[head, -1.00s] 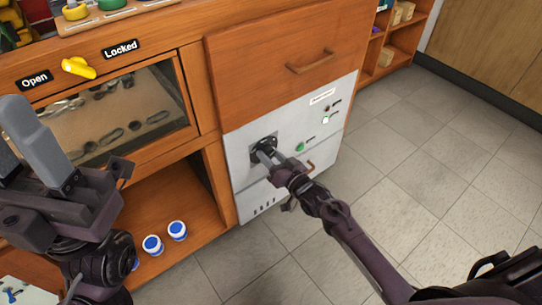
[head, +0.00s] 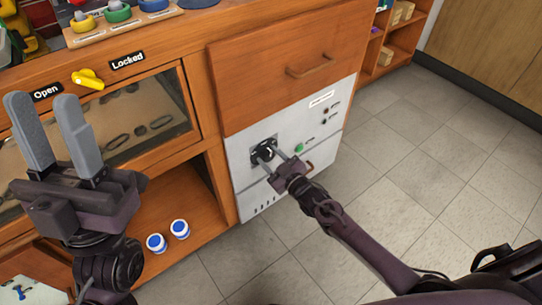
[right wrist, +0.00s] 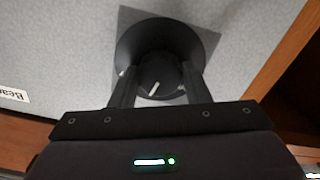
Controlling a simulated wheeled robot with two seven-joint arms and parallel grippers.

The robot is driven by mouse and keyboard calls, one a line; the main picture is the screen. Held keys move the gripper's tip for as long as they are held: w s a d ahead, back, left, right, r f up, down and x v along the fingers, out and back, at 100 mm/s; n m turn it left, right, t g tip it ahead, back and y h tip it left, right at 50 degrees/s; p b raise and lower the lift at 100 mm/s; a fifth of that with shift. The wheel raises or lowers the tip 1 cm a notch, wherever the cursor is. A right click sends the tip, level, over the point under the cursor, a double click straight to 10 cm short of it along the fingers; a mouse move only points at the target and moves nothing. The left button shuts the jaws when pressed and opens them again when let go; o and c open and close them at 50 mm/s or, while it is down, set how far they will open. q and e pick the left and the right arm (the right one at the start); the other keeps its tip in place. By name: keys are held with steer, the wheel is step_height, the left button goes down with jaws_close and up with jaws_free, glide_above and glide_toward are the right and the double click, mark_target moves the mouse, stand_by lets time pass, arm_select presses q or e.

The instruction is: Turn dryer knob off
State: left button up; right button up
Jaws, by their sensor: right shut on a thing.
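The black dryer knob (head: 265,151) sits on a dark square plate on the white front panel (head: 240,165) below the wooden drawer. In the right wrist view the knob (right wrist: 158,72) shows a short white pointer mark, slightly tilted. My right gripper (head: 271,152) is at the panel with one finger on each side of the knob, shut on it. It also shows in the right wrist view (right wrist: 160,90). My left gripper (head: 54,122) is raised at the left, its two fingers apart and empty, away from the panel.
A green button (head: 298,147) and small dark indicators (head: 324,116) are on the panel. A yellow latch (head: 88,79) sits between "Open" and "Locked" labels. Two blue-and-white jars (head: 168,236) stand on the lower shelf. The tiled floor (head: 420,150) at right is clear.

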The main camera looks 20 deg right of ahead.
steer(key=n+p, duration=0.1)
steer(key=n, duration=1)
arm_select(q)
steer(key=w+d+f+n+g+y, duration=0.1)
steer(key=w+d+f+g+y, duration=0.3)
steer(key=w+f, duration=0.5)
steer(key=shift+f+n+g+y+p, duration=0.45)
steer(key=shift+f+g+y, duration=0.25)
steer(key=shift+g, duration=0.5)
arm_select(e)
steer(key=shift+f+n, duration=0.1)
steer(key=shift+n, duration=1.8)
arm_select(q)
steer(key=shift+w+d, duration=0.1)
steer(key=shift+f, duration=0.1)
arm_select(e)
steer(key=o, duration=1)
steer(key=shift+s, duration=0.1)
